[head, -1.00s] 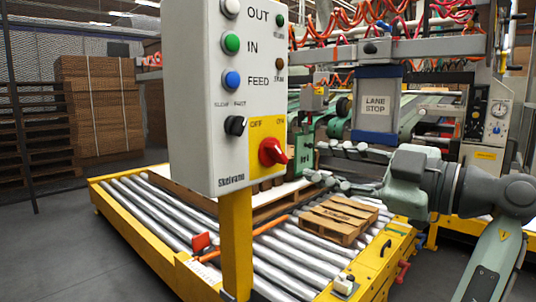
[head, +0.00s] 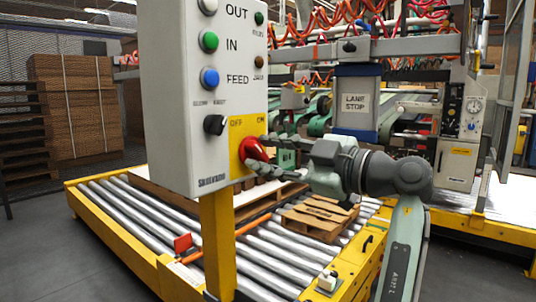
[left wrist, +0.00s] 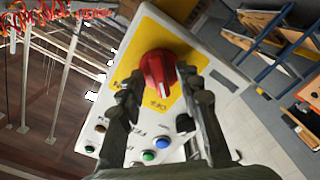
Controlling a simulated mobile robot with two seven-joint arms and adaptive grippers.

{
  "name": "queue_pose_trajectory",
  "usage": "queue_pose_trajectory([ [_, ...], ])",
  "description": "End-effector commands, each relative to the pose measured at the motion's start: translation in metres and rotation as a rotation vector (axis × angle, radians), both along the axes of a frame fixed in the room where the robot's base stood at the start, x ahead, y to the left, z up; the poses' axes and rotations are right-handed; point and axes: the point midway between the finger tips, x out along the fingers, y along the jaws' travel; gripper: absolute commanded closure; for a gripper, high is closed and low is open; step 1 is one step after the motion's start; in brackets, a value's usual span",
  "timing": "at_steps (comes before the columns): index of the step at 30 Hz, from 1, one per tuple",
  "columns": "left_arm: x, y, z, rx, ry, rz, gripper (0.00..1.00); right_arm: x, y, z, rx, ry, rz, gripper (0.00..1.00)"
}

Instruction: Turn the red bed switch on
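The red switch (head: 252,150) is a rotary knob on a yellow plate at the lower right of the grey control box (head: 178,165). OFF is printed at the plate's upper left and ON at its upper right. My left gripper (head: 262,154) is at the knob's right side, its fingers partly covering it. In the left wrist view the red knob (left wrist: 160,68) lies between the tips of my open left gripper (left wrist: 164,82), one finger on each side. I cannot tell whether they touch it. My right gripper is not in view.
A black selector (head: 214,125) and blue, green and white buttons are on the same box face. The yellow post (head: 218,245) carries the box. Behind are a roller conveyor (head: 110,215), a wooden pallet (head: 318,218) and a LANE STOP panel (head: 356,103).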

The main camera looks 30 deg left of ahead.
Motion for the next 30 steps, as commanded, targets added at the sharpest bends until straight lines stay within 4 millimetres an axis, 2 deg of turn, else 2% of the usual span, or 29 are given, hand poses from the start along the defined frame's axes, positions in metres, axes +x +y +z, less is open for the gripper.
queue_pose_trajectory([
  [1,0.0000,-0.0002,0.0000,0.000,0.000,0.000,0.66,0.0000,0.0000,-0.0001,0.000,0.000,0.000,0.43],
  [9,-0.0001,-0.0004,0.0001,0.000,0.000,0.000,0.99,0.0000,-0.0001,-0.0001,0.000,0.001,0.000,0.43],
  [20,-0.0001,-0.0005,0.0002,0.001,0.016,0.000,1.00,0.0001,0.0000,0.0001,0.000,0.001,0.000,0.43],
  [30,-0.0003,-0.0006,0.0009,0.016,0.191,0.001,1.00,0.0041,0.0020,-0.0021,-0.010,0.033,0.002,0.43],
])
